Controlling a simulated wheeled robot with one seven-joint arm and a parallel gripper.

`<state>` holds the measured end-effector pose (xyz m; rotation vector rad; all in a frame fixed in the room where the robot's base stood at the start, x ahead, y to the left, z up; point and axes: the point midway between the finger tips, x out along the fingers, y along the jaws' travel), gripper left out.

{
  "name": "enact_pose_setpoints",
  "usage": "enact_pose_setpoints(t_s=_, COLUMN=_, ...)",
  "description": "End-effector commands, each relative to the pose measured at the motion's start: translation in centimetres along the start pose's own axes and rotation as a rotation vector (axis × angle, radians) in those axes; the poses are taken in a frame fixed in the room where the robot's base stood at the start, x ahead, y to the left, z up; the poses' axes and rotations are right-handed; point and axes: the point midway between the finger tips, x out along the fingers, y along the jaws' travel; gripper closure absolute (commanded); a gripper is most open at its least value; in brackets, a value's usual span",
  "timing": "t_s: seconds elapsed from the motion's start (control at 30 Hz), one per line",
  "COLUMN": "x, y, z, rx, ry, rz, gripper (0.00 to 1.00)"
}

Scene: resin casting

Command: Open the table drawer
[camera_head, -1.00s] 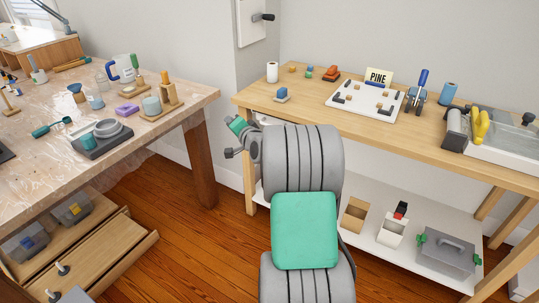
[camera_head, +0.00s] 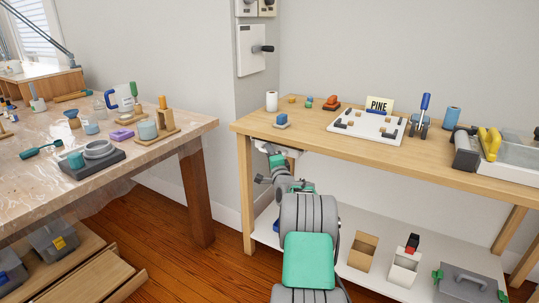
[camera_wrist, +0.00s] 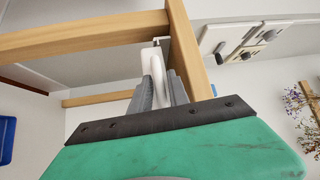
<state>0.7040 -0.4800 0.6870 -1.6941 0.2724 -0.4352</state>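A pale drawer front (camera_head: 291,152) shows under the left end of the right table, partly hidden by my arm. My gripper (camera_head: 273,152) is up under the tabletop at that drawer, small and partly hidden in the head view. In the wrist view, the two grey fingers of my gripper (camera_wrist: 161,84) stand on either side of a white, handle-like piece (camera_wrist: 155,64). The piece lies between the fingertips, with a finger close on each side. I cannot tell whether the fingers press on it. How far the drawer stands out is not clear.
The wooden tabletop (camera_head: 330,147) lies just above my gripper, and its left leg (camera_head: 247,190) is close by. A white lower shelf (camera_head: 335,262) holds open boxes and a grey toolbox (camera_head: 465,288). The left workbench (camera_head: 60,205) stands across a gap of bare wooden floor.

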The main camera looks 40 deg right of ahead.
Motion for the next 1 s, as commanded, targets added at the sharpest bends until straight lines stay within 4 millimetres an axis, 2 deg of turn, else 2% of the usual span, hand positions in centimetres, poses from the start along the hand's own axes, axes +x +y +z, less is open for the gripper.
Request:
enact_pose_setpoints(t_s=0.1, x=-0.03, y=0.01, z=0.01, rx=0.000, ry=0.000, rz=0.001, gripper=0.80)
enact_pose_setpoints(t_s=0.37, x=-0.05, y=0.02, z=0.03, rx=-0.001, ry=0.000, rz=0.001, gripper=1.00)
enact_pose_setpoints(t_s=1.0, x=-0.06, y=0.05, z=0.04, rx=-0.001, ry=0.000, rz=0.001, gripper=1.00)
